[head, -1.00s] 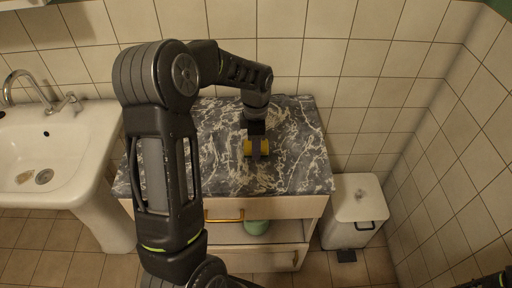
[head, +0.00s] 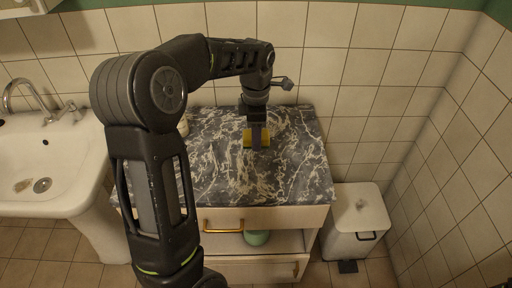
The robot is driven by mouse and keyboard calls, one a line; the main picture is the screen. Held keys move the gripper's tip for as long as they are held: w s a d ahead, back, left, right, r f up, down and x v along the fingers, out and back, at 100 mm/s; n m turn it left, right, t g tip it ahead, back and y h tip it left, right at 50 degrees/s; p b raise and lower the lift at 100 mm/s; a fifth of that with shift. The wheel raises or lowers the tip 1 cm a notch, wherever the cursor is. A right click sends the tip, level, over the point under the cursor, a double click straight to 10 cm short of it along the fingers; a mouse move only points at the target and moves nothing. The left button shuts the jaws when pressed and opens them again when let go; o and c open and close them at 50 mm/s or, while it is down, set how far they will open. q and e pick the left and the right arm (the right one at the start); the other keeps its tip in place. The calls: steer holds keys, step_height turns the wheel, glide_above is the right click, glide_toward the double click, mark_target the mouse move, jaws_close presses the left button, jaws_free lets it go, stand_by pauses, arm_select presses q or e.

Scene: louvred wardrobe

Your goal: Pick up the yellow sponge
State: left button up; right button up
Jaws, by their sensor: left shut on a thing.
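The yellow sponge (head: 247,138) is at the fingers of my left gripper (head: 256,140), over the back middle of the dark marbled cabinet top (head: 225,175). My right gripper is not in view.
A white sink (head: 50,165) stands at the left. A white pedal bin (head: 356,222) is right of the cabinet. A green round object (head: 256,238) sits on the open shelf below the drawer (head: 285,217). Tiled walls close the back and right.

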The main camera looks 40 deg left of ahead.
arm_select(q)
step_height(320, 180, up, 2)
steer(key=shift+r, duration=0.1)
stand_by(0.5)
steer(key=o, duration=0.7)
steer(key=c, duration=0.6)
steer(key=shift+w+d+f+m, duration=0.2)
steer(key=shift+d+m, duration=0.25)
steer(key=shift+m, duration=0.25)
steer(key=w+d+f+m, duration=0.1)
steer(key=d+m, duration=0.4)
steer(key=m, duration=0.2)
steer(key=w+d+f+m, duration=0.1)
steer(key=d+f+m, duration=0.1)
steer(key=d+m, duration=0.3)
steer(key=w+d+f+m, duration=0.1)
steer(key=d+m, duration=0.4)
steer(key=m, duration=0.6)
steer(key=shift+w+d+f, duration=0.3)
steer(key=shift+d+f, duration=0.05)
steer(key=shift+f, duration=0.05)
steer(key=shift+d+f+m, duration=0.1)
steer(key=shift+d+m, duration=0.2)
steer(key=shift+m, duration=0.2)
